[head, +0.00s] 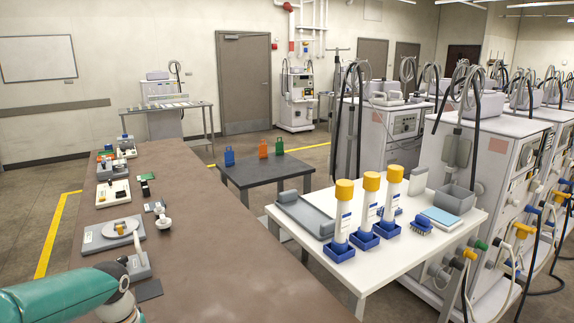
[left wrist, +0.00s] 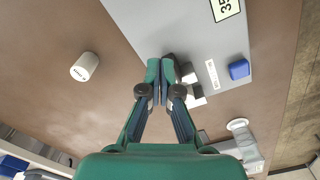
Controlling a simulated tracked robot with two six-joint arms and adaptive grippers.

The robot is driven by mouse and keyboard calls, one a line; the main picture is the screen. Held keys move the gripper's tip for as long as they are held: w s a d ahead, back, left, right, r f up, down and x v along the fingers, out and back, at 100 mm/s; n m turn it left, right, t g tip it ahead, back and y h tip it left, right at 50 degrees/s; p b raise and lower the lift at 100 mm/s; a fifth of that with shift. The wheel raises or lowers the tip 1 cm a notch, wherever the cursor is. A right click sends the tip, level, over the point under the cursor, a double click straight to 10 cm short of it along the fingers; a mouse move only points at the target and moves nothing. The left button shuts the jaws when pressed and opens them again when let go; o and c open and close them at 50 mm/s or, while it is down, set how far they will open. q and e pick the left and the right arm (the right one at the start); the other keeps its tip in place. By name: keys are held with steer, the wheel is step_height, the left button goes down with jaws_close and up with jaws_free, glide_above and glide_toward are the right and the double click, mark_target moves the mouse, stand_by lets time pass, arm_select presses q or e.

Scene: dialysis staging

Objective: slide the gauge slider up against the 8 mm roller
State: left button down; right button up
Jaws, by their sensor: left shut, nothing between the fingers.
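My left gripper (left wrist: 166,70) is shut and empty in the left wrist view, its fingertips over the edge of a grey plate (left wrist: 190,30). Small dark and white blocks (left wrist: 190,76) show right beside the fingertips; they may be the gauge slider, but I cannot tell, nor whether the fingers touch them. A white cylinder (left wrist: 84,67) with small dark print stands apart to the left on the brown surface. It may be a roller; its print is too small to read. In the head view my teal left arm hides part of the near bench. My right gripper is not in view.
The grey plate carries a blue block (left wrist: 239,69) and a white label (left wrist: 212,75). In the head view the brown bench (head: 220,265) has several fixtures along its left edge; its right side is clear. A white table (head: 400,262) with yellow-capped bottles stands to the right.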

arm_select(q)
steer(key=shift+f, duration=0.25)
steer(key=shift+f+b, duration=0.7)
steer(key=shift+f, duration=0.05)
steer(key=shift+f, duration=0.1)
steer(key=shift+w+a+p, duration=0.3)
steer(key=shift+w+p, duration=0.05)
steer(key=shift+w, duration=0.1)
stand_by(0.7)
steer(key=shift+s+d+r+p, duration=0.2)
steer(key=shift+r+p, duration=0.3)
steer(key=shift+r, duration=0.35)
steer(key=shift+s+d+r+p, duration=0.1)
steer(key=shift+s+r+p, duration=0.15)
steer(key=shift+r+p, duration=0.45)
steer(key=shift+s+d+r+p, duration=0.1)
steer(key=shift+s+r+p, duration=0.15)
steer(key=shift+r, duration=0.75)
steer(key=shift+w, duration=0.1)
